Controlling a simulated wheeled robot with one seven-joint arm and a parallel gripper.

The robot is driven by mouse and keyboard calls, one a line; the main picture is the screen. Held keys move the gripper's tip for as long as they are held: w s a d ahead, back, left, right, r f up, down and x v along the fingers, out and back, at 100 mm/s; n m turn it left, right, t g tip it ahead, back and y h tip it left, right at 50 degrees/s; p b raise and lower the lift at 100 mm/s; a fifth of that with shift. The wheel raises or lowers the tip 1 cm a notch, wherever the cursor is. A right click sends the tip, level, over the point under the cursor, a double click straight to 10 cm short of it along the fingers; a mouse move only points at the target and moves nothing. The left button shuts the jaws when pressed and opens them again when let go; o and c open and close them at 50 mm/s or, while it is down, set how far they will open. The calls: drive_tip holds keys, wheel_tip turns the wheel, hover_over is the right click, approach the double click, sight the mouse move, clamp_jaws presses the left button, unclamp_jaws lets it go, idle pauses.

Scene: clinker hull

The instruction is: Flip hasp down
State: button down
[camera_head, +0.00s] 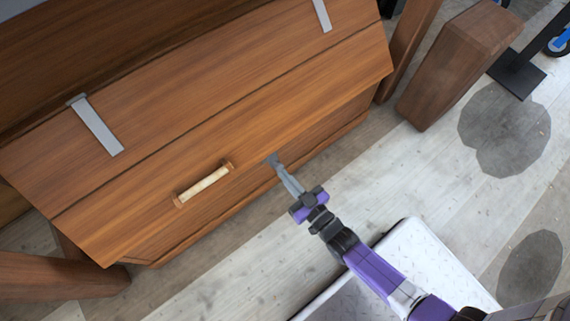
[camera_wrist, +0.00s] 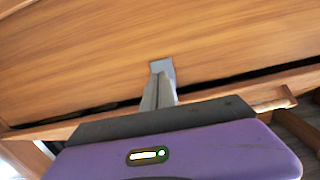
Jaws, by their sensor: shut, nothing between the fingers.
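The wooden chest (camera_head: 130,205) has a broad panel facing me. A small grey metal plate (camera_head: 271,158), which looks like the hasp, sits near the panel's lower edge. The plate also shows in the wrist view (camera_wrist: 161,66), just beyond my fingertips. My gripper (camera_head: 280,170) is shut and empty, its slim grey fingers pointing at the plate. In the wrist view the fingertips (camera_wrist: 158,78) overlap the plate's lower part. I cannot tell whether they touch it. The fingers hide part of the plate, so its exact angle is unclear.
A pale bar handle (camera_head: 203,186) is fixed to the panel left of my gripper. Two grey strap hinges (camera_head: 97,127) (camera_head: 322,14) lie higher on the chest. Wooden posts (camera_head: 458,65) (camera_head: 60,276) stand at both sides.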

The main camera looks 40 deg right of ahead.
drive_tip(key=shift+w+f+t+b, duration=0.6)
drive_tip(key=shift+w+t+b, duration=0.3)
drive_tip(key=shift+t, duration=0.3)
drive_tip(key=shift+s, duration=0.2)
idle(0.5)
